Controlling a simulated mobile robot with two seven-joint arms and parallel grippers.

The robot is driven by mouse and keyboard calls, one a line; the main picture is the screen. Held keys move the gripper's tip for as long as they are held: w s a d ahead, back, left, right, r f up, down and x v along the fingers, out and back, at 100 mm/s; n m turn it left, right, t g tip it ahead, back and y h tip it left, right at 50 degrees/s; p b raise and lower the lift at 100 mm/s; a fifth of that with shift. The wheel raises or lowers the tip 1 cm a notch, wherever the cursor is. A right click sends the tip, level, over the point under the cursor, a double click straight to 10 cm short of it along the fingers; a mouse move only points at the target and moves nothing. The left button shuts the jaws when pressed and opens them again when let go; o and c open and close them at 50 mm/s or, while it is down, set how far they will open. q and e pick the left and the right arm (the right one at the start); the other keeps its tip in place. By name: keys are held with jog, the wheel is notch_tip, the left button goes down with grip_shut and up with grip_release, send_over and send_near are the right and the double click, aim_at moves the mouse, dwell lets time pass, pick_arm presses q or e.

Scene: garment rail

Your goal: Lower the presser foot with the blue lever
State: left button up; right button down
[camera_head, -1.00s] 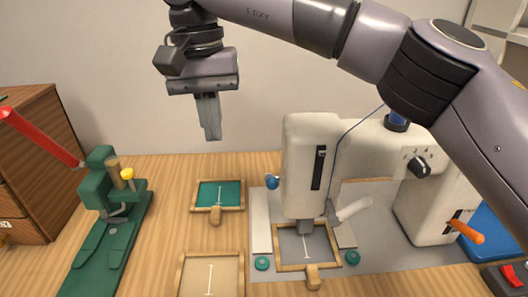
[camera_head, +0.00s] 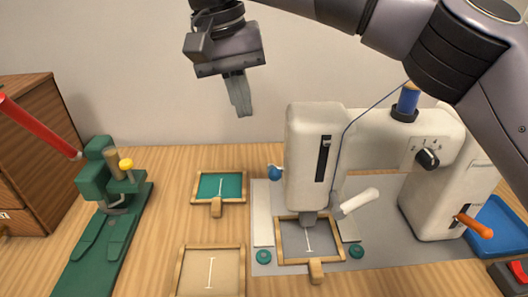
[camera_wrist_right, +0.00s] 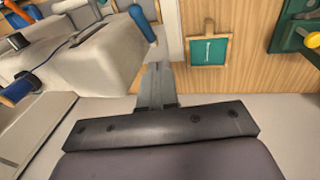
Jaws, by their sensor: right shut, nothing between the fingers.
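The cream sewing machine (camera_head: 308,150) stands on a grey mat. The blue lever (camera_head: 275,173) sticks out from the left side of its head; it also shows as a blue rod in the wrist view (camera_wrist_right: 143,22). The grey presser foot (camera_head: 308,218) sits under the head, above a framed grey cloth (camera_head: 292,240); I cannot tell whether it touches. My right gripper (camera_head: 240,97) is shut and empty, above and left of the machine head, apart from the lever. Its fingers show in the wrist view (camera_wrist_right: 157,82). My left gripper is not in view.
A white-handled lever (camera_head: 360,201) and an orange handle (camera_head: 474,226) stick out from the machine. A green framed cloth (camera_head: 207,188) and a tan one (camera_head: 197,270) lie left.

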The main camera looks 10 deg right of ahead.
send_over(269, 169)
jog(key=w+a, duration=0.3)
jog(key=a+x, duration=0.1)
jog(key=x, duration=0.5)
jog(key=shift+s+d+f+b, duration=0.25)
jog(key=shift+s+d+f, duration=0.25)
jog(key=shift+s+f, duration=0.25)
jog(key=shift+s+d+f+b, duration=0.2)
jog(key=shift+s+d+f, duration=0.3)
jog(key=shift+s+f, duration=0.2)
